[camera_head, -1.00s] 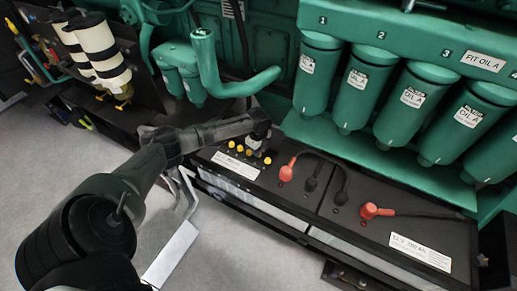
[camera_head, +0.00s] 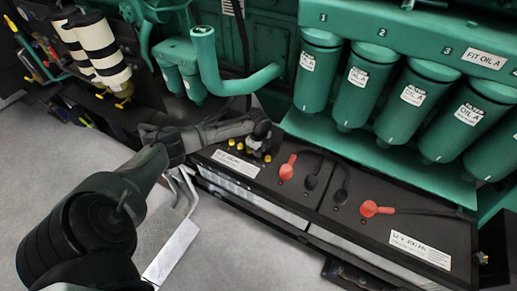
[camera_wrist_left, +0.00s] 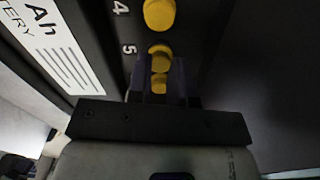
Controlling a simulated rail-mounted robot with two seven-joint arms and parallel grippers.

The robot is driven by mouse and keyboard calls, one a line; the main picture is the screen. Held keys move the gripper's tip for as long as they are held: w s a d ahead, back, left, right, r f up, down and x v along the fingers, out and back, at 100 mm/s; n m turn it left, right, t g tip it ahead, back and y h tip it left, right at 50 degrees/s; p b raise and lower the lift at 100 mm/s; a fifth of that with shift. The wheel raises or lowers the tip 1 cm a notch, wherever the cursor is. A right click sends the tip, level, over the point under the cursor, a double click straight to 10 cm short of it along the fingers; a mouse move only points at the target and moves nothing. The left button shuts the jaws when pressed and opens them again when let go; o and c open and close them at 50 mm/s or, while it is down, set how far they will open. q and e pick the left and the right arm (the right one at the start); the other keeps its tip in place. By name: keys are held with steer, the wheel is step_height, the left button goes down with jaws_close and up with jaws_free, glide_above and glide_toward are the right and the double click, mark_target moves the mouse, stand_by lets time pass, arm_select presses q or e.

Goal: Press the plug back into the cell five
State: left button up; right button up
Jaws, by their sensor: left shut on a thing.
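The battery (camera_head: 300,205) lies below the green filters, with a row of yellow cell plugs (camera_head: 231,143) along its left part. My left gripper (camera_head: 258,147) is over this row and hides part of it. In the left wrist view the gripper (camera_wrist_left: 160,88) points at the battery top beside the printed number 5. It is shut on a yellow plug (camera_wrist_left: 160,83) between its dark fingers. More yellow shows just beyond the fingertips, next to the 5. Whether the plug is seated in cell five cannot be told. The plug (camera_wrist_left: 159,13) by number 4 stands free of the gripper. My right gripper is not seen.
Red terminal covers (camera_head: 287,168) and black cables lie on the battery top, right of my left gripper. Green oil filters (camera_head: 365,85) hang behind. A green bent pipe (camera_head: 245,82) rises behind the gripper.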

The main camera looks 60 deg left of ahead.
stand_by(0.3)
arm_select(q)
steer(key=o, duration=0.8)
steer(key=shift+r, duration=0.1)
steer(key=shift+r+p, duration=1.3)
steer(key=shift+p, duration=0.3)
steer(key=shift+r+p, duration=1.05)
steer(key=shift+p, duration=0.05)
steer(key=shift+c, duration=0.3)
steer(key=c, duration=0.7)
jaws_close()
